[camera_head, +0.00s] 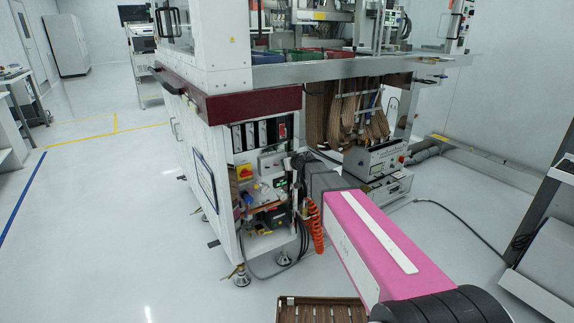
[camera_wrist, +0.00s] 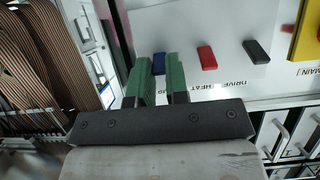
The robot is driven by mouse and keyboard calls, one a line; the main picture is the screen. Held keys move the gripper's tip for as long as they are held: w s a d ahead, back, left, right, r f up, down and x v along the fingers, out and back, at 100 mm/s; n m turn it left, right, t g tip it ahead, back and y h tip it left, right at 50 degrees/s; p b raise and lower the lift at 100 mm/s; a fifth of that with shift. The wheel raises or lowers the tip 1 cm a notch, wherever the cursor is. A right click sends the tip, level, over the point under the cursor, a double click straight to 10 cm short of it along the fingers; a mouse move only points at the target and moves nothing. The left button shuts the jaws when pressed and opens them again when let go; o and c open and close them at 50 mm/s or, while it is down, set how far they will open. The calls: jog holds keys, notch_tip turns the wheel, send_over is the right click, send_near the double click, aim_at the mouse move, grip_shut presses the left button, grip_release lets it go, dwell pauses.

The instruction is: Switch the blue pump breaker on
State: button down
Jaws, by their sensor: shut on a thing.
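In the wrist view, which is upside down, the blue pump breaker (camera_wrist: 158,64) is a small blue lever on a white panel (camera_wrist: 228,25). My gripper (camera_wrist: 159,73) has its two green fingers on either side of the blue lever, shut on it. The fingers hide part of the lever and most of the label below it. I cannot tell whether the lever is in the on or off position. In the head view, my arm reaches to the machine's open lower cabinet (camera_head: 262,215) and the blue breaker is too small or hidden to make out.
A red lever (camera_wrist: 207,57) and a black lever (camera_wrist: 257,51) sit in a row with the blue one. A yellow main switch plate (camera_wrist: 307,42) is beyond them. An orange coiled hose (camera_head: 315,225) hangs near my arm. A brown crate (camera_head: 320,312) lies on the floor.

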jog(key=shift+r+g, duration=0.1)
jog(key=shift+g, duration=0.3)
dwell(0.3)
jog(key=c, duration=1.1)
grip_release()
jog(key=v, duration=1)
jog(key=shift+s+r, duration=0.3)
